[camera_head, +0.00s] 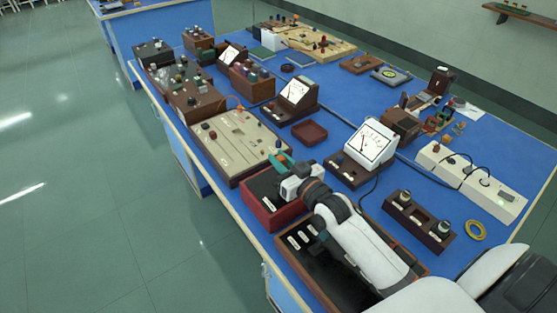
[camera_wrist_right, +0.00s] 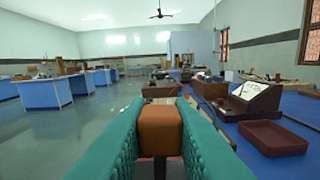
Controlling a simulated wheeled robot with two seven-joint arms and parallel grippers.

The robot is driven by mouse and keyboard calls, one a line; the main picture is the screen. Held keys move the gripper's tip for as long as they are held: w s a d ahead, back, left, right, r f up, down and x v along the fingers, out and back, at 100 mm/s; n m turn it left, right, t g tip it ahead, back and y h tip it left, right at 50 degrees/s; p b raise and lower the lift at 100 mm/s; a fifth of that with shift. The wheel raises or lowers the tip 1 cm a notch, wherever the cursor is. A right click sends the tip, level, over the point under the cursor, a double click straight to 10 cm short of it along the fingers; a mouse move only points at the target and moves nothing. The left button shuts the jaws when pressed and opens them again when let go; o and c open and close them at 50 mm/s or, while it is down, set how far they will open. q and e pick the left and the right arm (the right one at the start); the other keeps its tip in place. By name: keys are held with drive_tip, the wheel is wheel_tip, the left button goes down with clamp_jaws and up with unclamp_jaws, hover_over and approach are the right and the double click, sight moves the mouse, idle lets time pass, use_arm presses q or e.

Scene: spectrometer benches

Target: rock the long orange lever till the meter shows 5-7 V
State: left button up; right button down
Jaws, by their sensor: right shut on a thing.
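My right gripper (camera_head: 281,158) reaches over the near end of the beige-topped board on the blue bench. In the right wrist view its two teal fingers (camera_wrist_right: 160,125) are shut on an orange-brown block, the lever's handle (camera_wrist_right: 160,137), one finger on each side. Another dial meter (camera_head: 295,92) stands further back and shows in the wrist view (camera_wrist_right: 250,91). My left gripper is not in view.
The beige-topped board (camera_head: 228,136) lies just beyond the gripper. A red-walled box (camera_head: 262,212) and an open brown tray (camera_head: 312,285) lie under my arm. A small empty dark red tray (camera_head: 309,132) stands behind. A long white unit (camera_head: 470,183) is at the right.

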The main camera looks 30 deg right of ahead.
drive_tip(key=shift+w+d+f+m+p, duration=0.15)
drive_tip(key=shift+d+m+p, duration=0.15)
drive_tip(key=shift+d+m, duration=0.7)
drive_tip(key=shift+w+d+f+m, duration=0.1)
drive_tip(key=shift+d+f+m, duration=0.15)
drive_tip(key=shift+d+m, duration=0.45)
drive_tip(key=shift+w+d+f+m, duration=0.1)
drive_tip(key=shift+d+f+m, duration=0.2)
drive_tip(key=shift+m, duration=0.7)
drive_tip(key=shift+r, duration=0.1)
drive_tip(key=c, duration=1.3)
unclamp_jaws()
drive_tip(key=shift+s, duration=0.15)
drive_tip(key=shift+s+d+b, duration=0.25)
drive_tip(key=shift+s+d, duration=0.05)
drive_tip(key=shift+s, duration=1.65)
drive_tip(key=shift+s+d+b, duration=0.3)
drive_tip(key=shift+s, duration=1.65)
drive_tip(key=shift+s+d+b, duration=0.25)
drive_tip(key=shift+s+d, duration=0.05)
drive_tip(key=shift+s, duration=1.65)
